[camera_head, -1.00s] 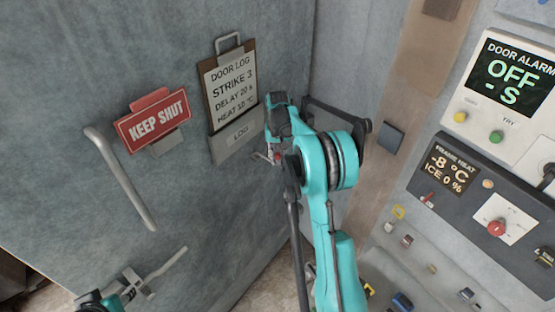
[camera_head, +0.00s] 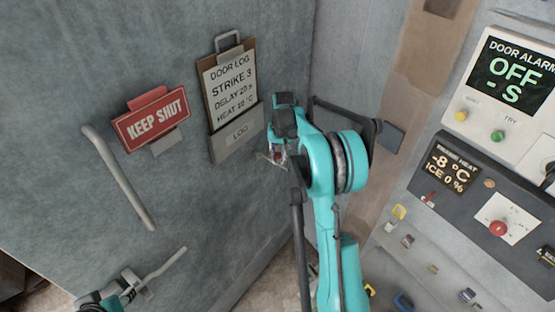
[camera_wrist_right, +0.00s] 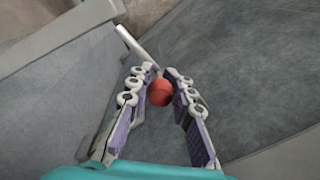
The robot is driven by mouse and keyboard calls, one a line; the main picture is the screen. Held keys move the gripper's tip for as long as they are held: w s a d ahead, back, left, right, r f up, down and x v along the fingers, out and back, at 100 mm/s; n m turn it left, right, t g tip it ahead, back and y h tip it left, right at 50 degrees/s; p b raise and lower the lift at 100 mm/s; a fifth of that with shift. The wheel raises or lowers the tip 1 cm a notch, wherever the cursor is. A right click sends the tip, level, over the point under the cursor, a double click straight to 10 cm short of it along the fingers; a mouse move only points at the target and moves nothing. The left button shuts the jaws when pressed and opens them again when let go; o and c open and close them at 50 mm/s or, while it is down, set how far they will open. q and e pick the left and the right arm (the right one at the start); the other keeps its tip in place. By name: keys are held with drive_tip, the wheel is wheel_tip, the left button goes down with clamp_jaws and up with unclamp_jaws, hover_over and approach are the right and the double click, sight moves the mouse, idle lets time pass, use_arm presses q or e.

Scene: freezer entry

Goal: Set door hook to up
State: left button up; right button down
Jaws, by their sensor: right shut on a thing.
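The door hook shows in the right wrist view as a thin pale metal bar (camera_wrist_right: 135,43) with a round red knob (camera_wrist_right: 159,92) at its end. My right gripper (camera_wrist_right: 158,75) is shut on the red knob, with a finger on each side. In the head view the right gripper (camera_head: 274,158) is against the grey door, below and right of the log board, and a bit of the red knob (camera_head: 277,156) shows there. My arm hides most of the hook. A teal part of my left gripper (camera_head: 110,299) shows at the bottom left edge; its fingers are unclear.
The grey door (camera_head: 80,180) carries a long handle (camera_head: 120,180), a KEEP SHUT sign (camera_head: 152,120) and a door log board (camera_head: 230,95). A lever-like bar (camera_head: 165,265) sits low left. The right wall holds a door alarm panel (camera_head: 510,90) and a frame heat panel (camera_head: 480,195).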

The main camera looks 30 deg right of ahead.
drive_tip(key=s+r+t+y+b, duration=0.1)
drive_tip(key=t+b, duration=0.1)
drive_tip(key=s+d+r+t+b, duration=0.1)
drive_tip(key=t+b, duration=0.1)
drive_tip(key=shift+s+t+y, duration=0.2)
drive_tip(key=shift+t+y, duration=0.1)
drive_tip(key=shift+y, duration=0.1)
drive_tip(key=s+t+y+b, duration=0.1)
drive_tip(key=t+b, duration=0.1)
drive_tip(key=b, duration=0.1)
drive_tip(key=s+d+r+t+y+b, duration=0.1)
drive_tip(key=s+t+b, duration=0.1)
drive_tip(key=t+b, duration=0.1)
drive_tip(key=s+d+t+y+b, duration=0.1)
drive_tip(key=t+b, duration=0.1)
drive_tip(key=b, duration=0.2)
drive_tip(key=shift+s+r+t, duration=0.15)
drive_tip(key=shift+s+t, duration=0.15)
drive_tip(key=shift+s+d+r+t+y+b, duration=0.15)
drive_tip(key=shift+s+t+y+b, duration=0.5)
drive_tip(key=shift+b, duration=0.7)
drive_tip(key=shift+w+t+h, duration=0.1)
drive_tip(key=shift+t+h, duration=0.15)
drive_tip(key=c, duration=1.3)
unclamp_jaws()
drive_tip(key=shift+w+d, duration=0.1)
